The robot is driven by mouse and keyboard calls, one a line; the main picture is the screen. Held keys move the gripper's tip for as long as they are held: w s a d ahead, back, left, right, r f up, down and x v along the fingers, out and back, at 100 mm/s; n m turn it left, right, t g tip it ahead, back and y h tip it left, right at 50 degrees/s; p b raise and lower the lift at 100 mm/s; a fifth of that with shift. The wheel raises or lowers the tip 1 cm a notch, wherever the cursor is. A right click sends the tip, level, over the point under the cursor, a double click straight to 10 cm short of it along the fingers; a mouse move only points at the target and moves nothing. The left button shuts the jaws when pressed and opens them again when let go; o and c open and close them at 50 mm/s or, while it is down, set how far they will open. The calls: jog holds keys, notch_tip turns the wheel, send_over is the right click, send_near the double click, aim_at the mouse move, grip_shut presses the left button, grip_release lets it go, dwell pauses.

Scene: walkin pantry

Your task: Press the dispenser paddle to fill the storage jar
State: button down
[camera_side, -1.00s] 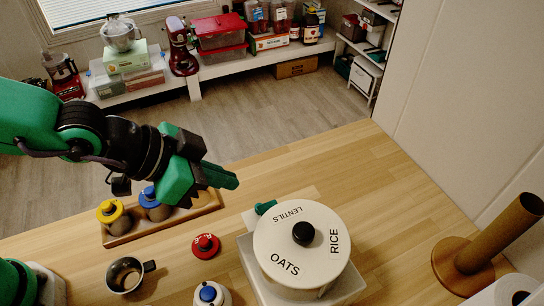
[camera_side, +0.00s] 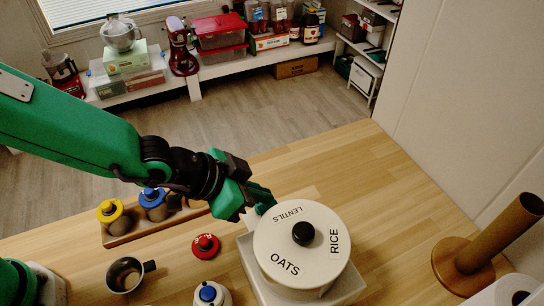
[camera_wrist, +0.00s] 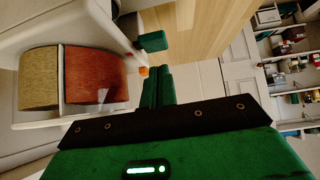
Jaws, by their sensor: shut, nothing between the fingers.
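The round white dispenser (camera_side: 300,265) has a lid marked LENTILS, RICE and OATS and a black knob. A little of its green paddle (camera_side: 266,206) shows at its back left edge. In the wrist view the paddle (camera_wrist: 152,41) is a green block on the dispenser's pale side. My gripper (camera_side: 262,195) is shut and empty, beside the paddle in the side view. In the wrist view the fingertips (camera_wrist: 158,70) are a short way from the paddle, with a visible gap. I cannot tell which container is the storage jar.
A wooden tray (camera_side: 128,236) holds a yellow-lidded jar (camera_side: 112,217) and a blue-lidded jar (camera_side: 154,204). A red lidded jar (camera_side: 206,246), a blue-and-white jar (camera_side: 211,294) and a dark mug (camera_side: 126,275) stand in front. A wooden roll holder (camera_side: 495,240) is at right.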

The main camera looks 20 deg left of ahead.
aim_at(259, 211)
jog(key=shift+f, duration=1.2)
notch_tip(259, 211, down, 2)
jog(key=shift+s+a+f, duration=0.15)
jog(key=shift+f, duration=0.35)
jog(key=shift+r, duration=0.7)
jog(key=r, duration=0.4)
jog(key=shift+w+d+r, duration=0.25)
jog(key=shift+r, duration=0.05)
jog(key=v, duration=0.9)
jog(key=shift+s, duration=0.25)
